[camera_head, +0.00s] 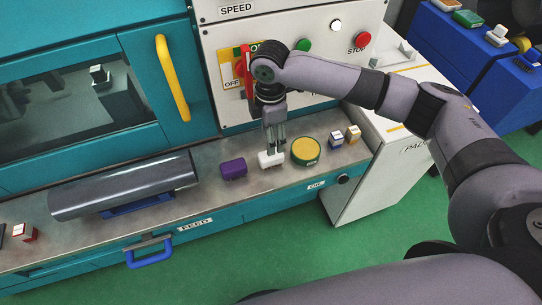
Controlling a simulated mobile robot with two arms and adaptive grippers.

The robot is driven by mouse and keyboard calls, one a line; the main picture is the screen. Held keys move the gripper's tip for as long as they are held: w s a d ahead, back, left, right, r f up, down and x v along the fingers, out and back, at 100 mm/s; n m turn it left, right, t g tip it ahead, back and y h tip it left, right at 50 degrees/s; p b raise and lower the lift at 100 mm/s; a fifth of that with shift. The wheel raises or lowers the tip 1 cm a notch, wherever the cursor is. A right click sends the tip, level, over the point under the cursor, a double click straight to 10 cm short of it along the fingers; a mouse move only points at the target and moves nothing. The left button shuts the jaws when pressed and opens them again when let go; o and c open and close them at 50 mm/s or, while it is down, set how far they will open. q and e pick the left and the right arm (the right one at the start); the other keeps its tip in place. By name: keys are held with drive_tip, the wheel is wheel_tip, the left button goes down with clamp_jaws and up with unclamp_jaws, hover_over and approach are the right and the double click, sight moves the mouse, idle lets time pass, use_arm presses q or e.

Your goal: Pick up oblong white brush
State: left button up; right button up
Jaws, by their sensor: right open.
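The oblong white brush (270,160) lies on the grey metal ledge (215,203) of the teal machine, between a purple block and a round yellow-topped tin. My right gripper (273,148) points down directly over the white brush, its fingertips at or just above the top of it. The fingers are open; whether they touch the brush cannot be told. My left gripper is not in view.
A purple block (234,169) sits close on the left and a green tin with a yellow top (306,151) close on the right. Two small boxes stand farther right. A grey cylinder (125,185) lies on the left. The control panel (225,47) rises behind.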

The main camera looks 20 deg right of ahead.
sight(271, 157)
wheel_tip(271, 157, down, 4)
drive_tip(key=shift+f, duration=0.2)
drive_tip(key=f+p, duration=0.2)
drive_tip(key=f, duration=0.2)
drive_tip(key=shift+s, duration=0.2)
drive_tip(key=shift+f, duration=0.65)
drive_tip(key=shift+c, duration=0.4)
drive_tip(key=c, duration=1.2)
